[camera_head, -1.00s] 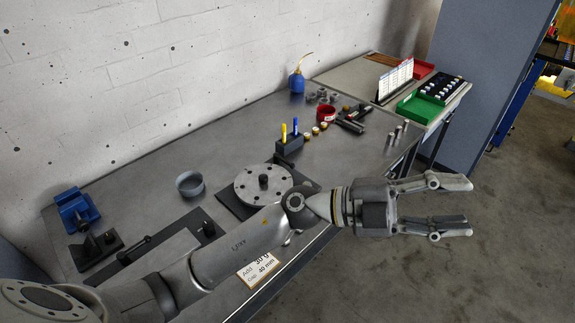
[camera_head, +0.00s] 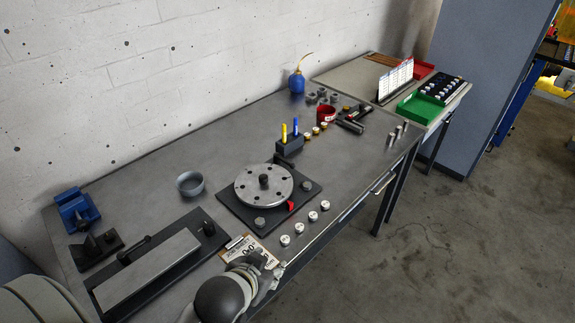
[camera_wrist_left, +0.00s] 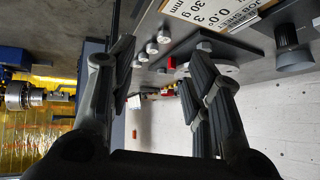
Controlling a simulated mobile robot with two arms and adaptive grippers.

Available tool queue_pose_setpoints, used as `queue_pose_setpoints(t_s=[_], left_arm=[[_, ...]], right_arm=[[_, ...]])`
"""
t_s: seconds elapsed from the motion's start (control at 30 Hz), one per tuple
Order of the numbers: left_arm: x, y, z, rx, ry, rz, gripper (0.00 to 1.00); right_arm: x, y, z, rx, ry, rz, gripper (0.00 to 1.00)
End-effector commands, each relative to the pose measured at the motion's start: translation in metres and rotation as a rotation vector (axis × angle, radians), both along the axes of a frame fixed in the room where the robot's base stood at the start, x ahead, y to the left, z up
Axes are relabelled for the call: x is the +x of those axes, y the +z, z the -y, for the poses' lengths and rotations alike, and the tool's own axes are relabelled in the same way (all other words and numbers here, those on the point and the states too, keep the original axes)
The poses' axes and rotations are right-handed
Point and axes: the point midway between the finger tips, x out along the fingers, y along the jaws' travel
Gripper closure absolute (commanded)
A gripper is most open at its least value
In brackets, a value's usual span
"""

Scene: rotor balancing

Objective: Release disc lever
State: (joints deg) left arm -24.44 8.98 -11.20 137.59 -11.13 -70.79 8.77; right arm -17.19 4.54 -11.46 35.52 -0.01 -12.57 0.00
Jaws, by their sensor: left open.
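The round metal disc (camera_head: 250,192) with holes and a dark central knob lies flat on a black base plate (camera_head: 232,208). A small red lever (camera_head: 291,206) shows at the disc's front right edge; a red part also shows in the left wrist view (camera_wrist_left: 172,62), beyond the fingers. My left gripper (camera_head: 264,272) is low at the table's front edge, by the job card, apart from the disc and lever. In the left wrist view my left gripper (camera_wrist_left: 160,62) has its fingers spread with nothing held between them. My right gripper is not in view.
A job card (camera_head: 238,250) lies near the front edge, with several round weights (camera_head: 312,216) beside the base plate. A long metal bar fixture (camera_head: 150,270) is at front left. A grey bowl (camera_head: 190,184) and a pen block (camera_head: 289,145) stand behind. Floor to the right is free.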

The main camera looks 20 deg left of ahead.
Motion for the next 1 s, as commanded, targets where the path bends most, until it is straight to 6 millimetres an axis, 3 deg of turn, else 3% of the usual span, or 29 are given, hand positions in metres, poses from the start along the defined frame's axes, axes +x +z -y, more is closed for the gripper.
queue_pose_setpoints(t_s=[0.17, 0.2, 0.23, 0.47, 0.67, 0.87, 1.0], left_arm=[[-0.079, -0.055, 0.002, -0.033, -0.04, -0.32, 0.55], [-0.101, -0.08, 0.004, -0.045, -0.059, -0.415, 0.55], [-0.107, -0.094, 0.005, -0.049, -0.067, -0.448, 0.55], [-0.105, -0.174, 0.008, -0.051, -0.079, -0.498, 0.55], [-0.11, -0.264, 0.008, -0.049, -0.082, -0.528, 0.55], [-0.134, -0.362, 0.005, -0.044, -0.086, -0.562, 0.55], [-0.161, -0.424, 0.001, -0.042, -0.09, -0.588, 0.55]], right_arm=[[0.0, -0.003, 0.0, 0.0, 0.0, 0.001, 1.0], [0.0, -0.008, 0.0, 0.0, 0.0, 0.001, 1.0], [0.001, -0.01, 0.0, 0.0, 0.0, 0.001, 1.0], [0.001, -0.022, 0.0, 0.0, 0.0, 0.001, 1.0], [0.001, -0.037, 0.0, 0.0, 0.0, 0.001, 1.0], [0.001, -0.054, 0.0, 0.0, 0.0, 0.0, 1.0], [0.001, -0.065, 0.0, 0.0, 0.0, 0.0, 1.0]])
